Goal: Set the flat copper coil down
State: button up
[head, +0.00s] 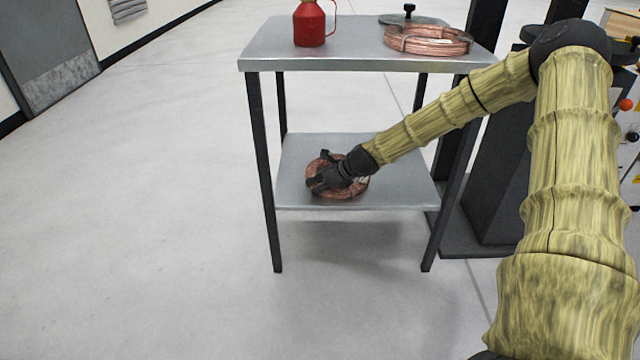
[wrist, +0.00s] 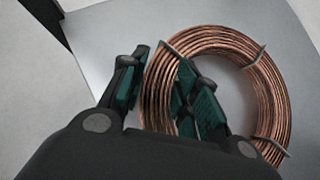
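The flat copper coil (head: 347,187) lies on the grey lower shelf (head: 400,187) of a metal table, partly hidden by my gripper (head: 318,172). In the wrist view the coil (wrist: 275,95) is a ring of copper tube bound with ties. My gripper also shows in the wrist view (wrist: 158,88). One finger is outside the ring at its left and the other is inside its hole, so the fingers straddle the left side of the ring. A narrow gap shows between the left finger and the tube, so the gripper looks open.
Table legs stand at the corners. The lower shelf is bare around the coil.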

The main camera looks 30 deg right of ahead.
jog(key=o, duration=0.3)
jog(key=shift+o, duration=0.2)
jog(key=shift+r, duration=0.1)
jog(key=shift+p+v, duration=3.2)
jog(key=shift+v, duration=2.75)
jog(key=s+a+f+n+g+h, duration=0.2)
jog(key=s+a+f+n+g, duration=0.3)
jog(key=s+a+f+n, duration=1.05)
jog(key=s+a+f+n+g, duration=0.1)
jog(key=s+a+f+n, duration=0.2)
jog(key=s+n, duration=0.2)
jog(key=s+a+f+n+g, duration=0.1)
jog(key=s+a+f+n, duration=0.2)
jog(key=s, duration=0.9)
jog(key=s+a+f+n+g, duration=0.1)
jog(key=s+a+f+n, duration=0.2)
jog(key=s+f+n, duration=0.2)
jog(key=s+n, duration=0.3)
jog(key=shift+s+a+n+g+h, duration=0.2)
jog(key=shift+a+n+g+h, duration=0.1)
jog(key=shift+n+h, duration=0.1)
